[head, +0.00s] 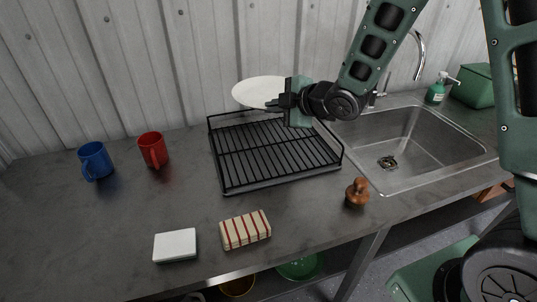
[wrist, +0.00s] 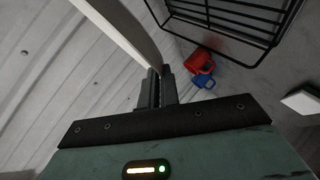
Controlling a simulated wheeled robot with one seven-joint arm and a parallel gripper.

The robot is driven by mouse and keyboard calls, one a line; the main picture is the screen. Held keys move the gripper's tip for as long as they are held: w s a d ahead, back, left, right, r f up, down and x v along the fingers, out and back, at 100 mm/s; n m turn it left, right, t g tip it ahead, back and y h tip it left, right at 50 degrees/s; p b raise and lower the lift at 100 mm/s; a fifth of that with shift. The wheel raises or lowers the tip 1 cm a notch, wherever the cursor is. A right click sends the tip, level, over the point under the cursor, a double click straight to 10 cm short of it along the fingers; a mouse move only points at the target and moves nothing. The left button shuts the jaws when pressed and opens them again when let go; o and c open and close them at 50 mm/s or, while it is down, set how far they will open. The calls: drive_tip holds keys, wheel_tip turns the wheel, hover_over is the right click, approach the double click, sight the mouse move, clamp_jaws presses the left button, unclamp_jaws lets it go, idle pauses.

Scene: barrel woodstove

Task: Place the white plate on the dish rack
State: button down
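The white plate (head: 259,92) is held above the back edge of the black wire dish rack (head: 232,190) in the head view. My gripper (head: 278,103) is shut on the plate's right rim. In the wrist view the plate (wrist: 118,33) is seen nearly edge-on, running into the fingers of my gripper (wrist: 157,85). The rack also shows in the wrist view (wrist: 225,30). The rack is empty and stands on the counter left of the sink. The gap between plate and rack is hard to judge.
A blue mug (head: 95,160) and a red mug (head: 153,149) stand left of the rack. A white block (head: 175,245), a striped cloth (head: 245,230) and a brown wooden knob-like object (head: 357,192) lie along the front. The sink (head: 410,150) and corrugated wall (head: 180,60) bound the area.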

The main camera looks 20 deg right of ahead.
drive_tip(key=b, duration=0.4)
hover_over(273, 165)
wheel_tip(273, 165, down, 6)
drive_tip(key=shift+f+p, duration=0.35)
drive_tip(key=shift+f, duration=4.8)
drive_tip(key=shift+f, duration=0.15)
drive_tip(key=c, duration=1.9)
unclamp_jaws()
drive_tip(key=shift+c, duration=0.2)
